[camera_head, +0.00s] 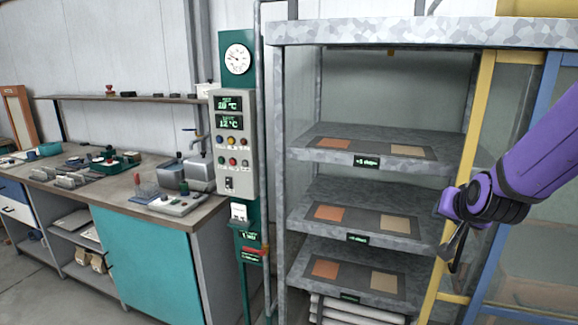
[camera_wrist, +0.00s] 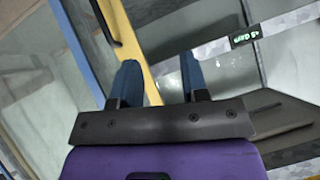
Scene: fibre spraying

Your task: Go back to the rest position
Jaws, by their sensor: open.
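My gripper (camera_head: 455,245) hangs at the end of my purple arm, in front of the yellow-framed door edge at the right of the grey shelf rack. In the wrist view my gripper (camera_wrist: 160,64) shows two blue fingers spread apart with nothing between them. The grey rack (camera_head: 345,33) has several shelves, each with an orange and a tan square on a dark panel. The gripper is in front of the rack's right side, and no contact shows. The yellow frame (camera_wrist: 134,45) passes behind the fingers.
A blue-framed glass panel (camera_head: 515,110) stands at the right, close to my arm. A control post (camera_head: 233,140) with gauge and displays stands left of the rack. A workbench (camera_head: 150,250) with tools fills the left. Some floor is clear at the lower left.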

